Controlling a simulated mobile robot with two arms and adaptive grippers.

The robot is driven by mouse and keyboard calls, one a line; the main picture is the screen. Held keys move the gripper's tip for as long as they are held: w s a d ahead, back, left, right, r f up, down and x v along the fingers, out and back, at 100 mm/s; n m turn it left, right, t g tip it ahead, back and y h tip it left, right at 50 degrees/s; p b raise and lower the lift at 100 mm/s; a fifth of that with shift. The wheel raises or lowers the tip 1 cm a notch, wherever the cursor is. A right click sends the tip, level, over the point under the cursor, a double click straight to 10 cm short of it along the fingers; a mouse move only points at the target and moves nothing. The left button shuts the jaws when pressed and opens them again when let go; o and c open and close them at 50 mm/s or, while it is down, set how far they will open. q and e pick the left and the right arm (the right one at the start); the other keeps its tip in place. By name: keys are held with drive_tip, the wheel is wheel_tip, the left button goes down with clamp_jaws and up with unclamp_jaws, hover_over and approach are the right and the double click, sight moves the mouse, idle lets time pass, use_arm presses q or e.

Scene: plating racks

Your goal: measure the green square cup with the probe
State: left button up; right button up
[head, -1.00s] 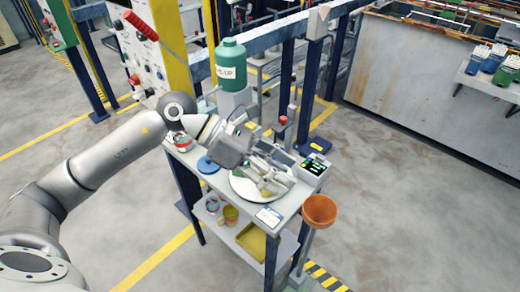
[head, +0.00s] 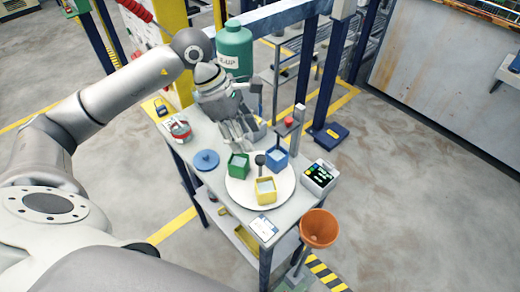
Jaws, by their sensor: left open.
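The green square cup (head: 238,166) stands on the left side of a round white plate (head: 239,192) on the small table. A blue square cup (head: 277,158) and a yellow square cup (head: 265,191) stand on the same plate. A dark round-headed piece (head: 260,160) shows among the cups; I cannot tell whether it is the probe. A box with a lit display (head: 320,175) sits at the table's right. My left gripper (head: 245,142) is open above the back of the table, behind the green cup, and appears empty. My right gripper is not in view.
A blue disc (head: 206,160) and a red-and-white tin (head: 180,128) are on the table's left. A green bottle (head: 234,52) stands behind. A white card (head: 264,228) lies at the front corner.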

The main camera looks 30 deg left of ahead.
sight(259, 158)
use_arm(q)
drive_tip(key=p+x, duration=0.1)
drive_tip(key=x, duration=0.4)
drive_tip(key=shift+d, duration=0.1)
drive_tip(key=p+x, duration=0.1)
drive_tip(key=x, duration=0.2)
drive_tip(key=shift+w, duration=0.1)
drive_tip(key=shift+f, duration=0.15)
drive_tip(key=c, duration=0.9)
clamp_jaws()
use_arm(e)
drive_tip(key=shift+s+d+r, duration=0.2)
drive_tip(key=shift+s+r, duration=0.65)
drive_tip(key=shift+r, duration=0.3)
